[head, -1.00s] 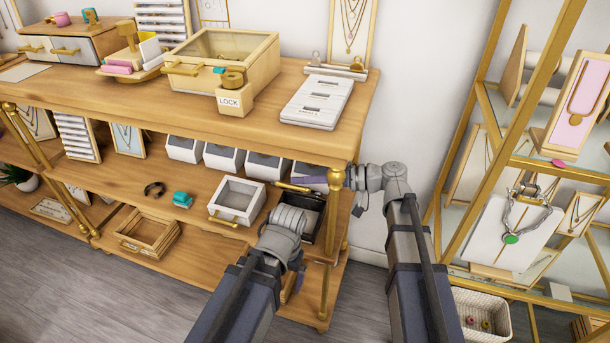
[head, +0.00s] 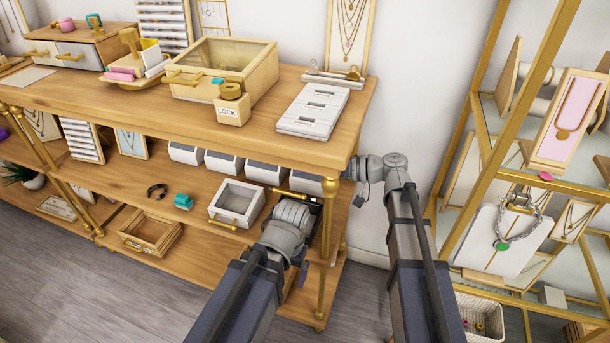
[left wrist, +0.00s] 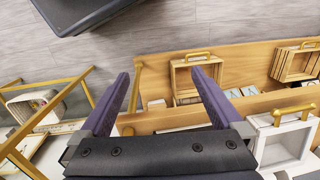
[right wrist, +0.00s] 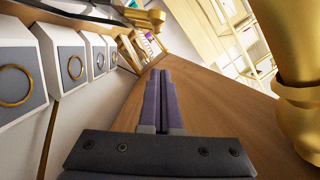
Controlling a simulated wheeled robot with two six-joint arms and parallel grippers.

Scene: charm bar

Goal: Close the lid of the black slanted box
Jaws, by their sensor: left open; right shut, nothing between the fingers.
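The black slanted box (head: 318,204) stands at the right end of the middle shelf in the head view. Only a small dark part shows; my left wrist covers most of it, and I cannot tell its lid angle. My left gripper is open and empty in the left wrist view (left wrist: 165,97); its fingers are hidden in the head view. My right gripper (head: 348,174) reaches in at the shelf's right end, near the box, its fingers mostly hidden behind the post. The right wrist view shows the right gripper (right wrist: 161,100) shut and empty above the wood.
A gold post (head: 328,225) stands at the shelf's right end. A glass rack (head: 470,130) stands to the right.

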